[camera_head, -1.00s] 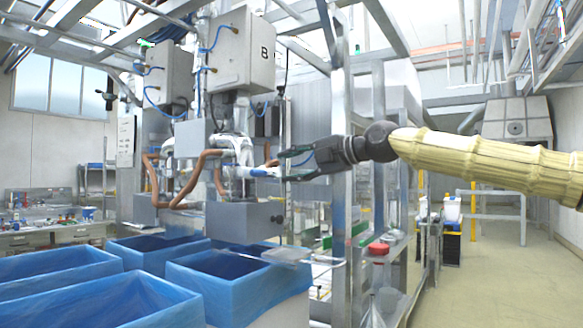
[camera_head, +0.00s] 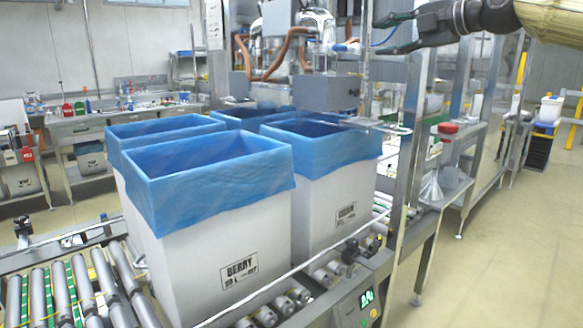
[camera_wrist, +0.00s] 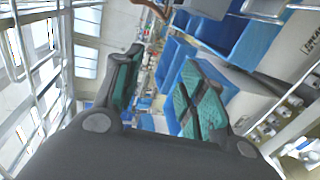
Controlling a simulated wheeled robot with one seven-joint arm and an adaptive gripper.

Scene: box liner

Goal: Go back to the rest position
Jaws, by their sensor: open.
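My gripper (camera_head: 388,34) is at the top right of the head view, open and empty, pointing left with its arm coming from the upper right corner. It is in the air, in front of the machine in the picture. In the wrist view, my gripper (camera_wrist: 160,95) shows two dark fingers with green pads spread well apart and nothing between them. White boxes with blue liners show beyond the fingers, apart from them.
A white box (camera_head: 238,236) with a blue liner and a berry label stands in front. Several more lined boxes stand behind it. A roller conveyor (camera_head: 75,290) runs at lower left. A metal post (camera_head: 408,130) stands below my gripper. Open floor (camera_head: 480,270) lies right.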

